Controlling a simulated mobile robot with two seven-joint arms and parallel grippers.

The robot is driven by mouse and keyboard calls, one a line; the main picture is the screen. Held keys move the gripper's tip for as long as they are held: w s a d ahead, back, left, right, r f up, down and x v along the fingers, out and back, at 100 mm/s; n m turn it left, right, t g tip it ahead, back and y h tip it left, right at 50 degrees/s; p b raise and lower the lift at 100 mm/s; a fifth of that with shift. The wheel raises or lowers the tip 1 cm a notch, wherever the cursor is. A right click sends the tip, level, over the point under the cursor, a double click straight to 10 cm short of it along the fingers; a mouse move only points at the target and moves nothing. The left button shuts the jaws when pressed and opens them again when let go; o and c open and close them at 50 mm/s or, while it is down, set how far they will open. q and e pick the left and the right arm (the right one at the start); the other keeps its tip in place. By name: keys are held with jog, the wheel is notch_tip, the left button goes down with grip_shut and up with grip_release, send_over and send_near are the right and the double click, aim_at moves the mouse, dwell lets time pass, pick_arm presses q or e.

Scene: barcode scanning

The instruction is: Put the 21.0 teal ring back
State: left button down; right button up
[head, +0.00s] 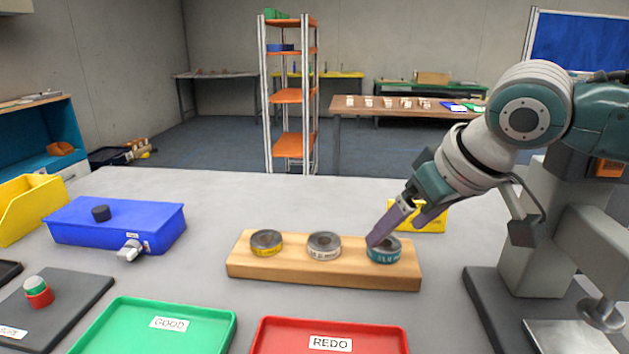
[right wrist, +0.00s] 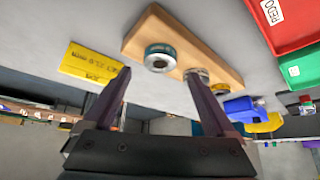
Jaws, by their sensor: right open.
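The teal ring (head: 384,252), grey on top with a teal labelled side, sits at the right end of a wooden block (head: 325,278). It also shows in the right wrist view (right wrist: 160,58), ahead of and between the fingertips. My right gripper (head: 396,232) is open, its purple fingers just above and behind the teal ring. One finger overlaps the ring's top in the head view; I cannot tell whether they touch. A white-labelled ring (head: 324,246) and a yellow-labelled ring (head: 266,243) sit on the same block. My left gripper is not in view.
A yellow sign (head: 432,217) stands behind the block. The green GOOD tray (head: 150,335) and red REDO tray (head: 330,338) lie in front. A blue box (head: 120,225) is at left. On the right stands a grey post device (head: 535,230) with a dark base.

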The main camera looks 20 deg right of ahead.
jog(key=p+v, duration=0.1)
jog(key=v, duration=0.7)
jog(key=s+a+f, duration=0.2)
jog(key=a, duration=0.1)
jog(key=s+a+f+n+y, duration=0.1)
jog(key=s+a+f, duration=0.2)
jog(key=s+a+f+n+g, duration=0.1)
jog(key=s+a+f, duration=0.1)
jog(key=s+a, duration=0.1)
jog(key=shift+s+a+f, duration=0.1)
jog(key=shift+a+f, duration=0.2)
jog(key=shift+a, duration=0.3)
jog(key=s, duration=0.2)
jog(key=s+a+f, duration=0.1)
jog(key=shift+s+a+f, duration=0.1)
jog(key=shift+s+a, duration=0.05)
jog(key=shift+s, duration=0.05)
jog(key=shift+m+g+h, duration=0.3)
jog(key=shift+g+h, duration=0.2)
jog(key=shift+g, duration=0.4)
jog(key=s, duration=0.2)
jog(key=s+f, duration=0.1)
jog(key=s, duration=0.4)
jog(key=shift+s+d+f, duration=0.1)
jog(key=shift+d+f, duration=0.2)
jog(key=shift+d, duration=0.05)
jog(key=shift+s+d, duration=0.2)
jog(key=shift+s, duration=0.2)
jog(key=shift+r, duration=0.1)
